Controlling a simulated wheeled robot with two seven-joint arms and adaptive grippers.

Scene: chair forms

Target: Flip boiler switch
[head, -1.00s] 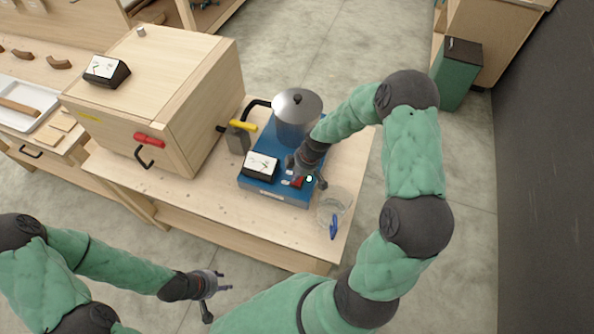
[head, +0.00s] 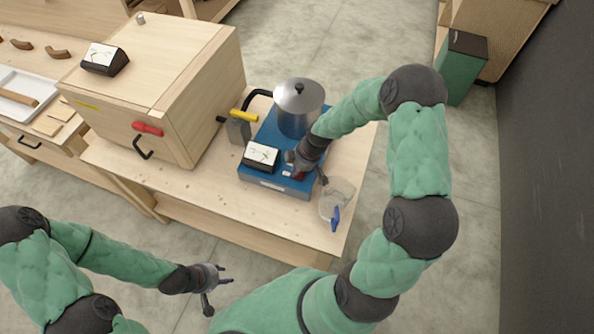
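The boiler is a silver lidded pot (head: 299,108) on a blue base (head: 275,184), standing on the wooden workbench. A small red switch (head: 296,172) sits on the front right of the base, mostly hidden by my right gripper (head: 306,174). The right gripper is right over the switch, at or very near it; I cannot tell whether it touches, or whether its fingers are open. A white-faced gauge (head: 262,155) is on the base left of the switch. My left gripper (head: 222,276) hangs empty in front of the bench with its fingers apart.
A large wooden box (head: 160,85) with a red handle stands left of the boiler. A yellow-handled valve (head: 243,116) is between them. A clear jar (head: 338,196) with a blue clip stands close to the right of my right gripper. The bench front is clear.

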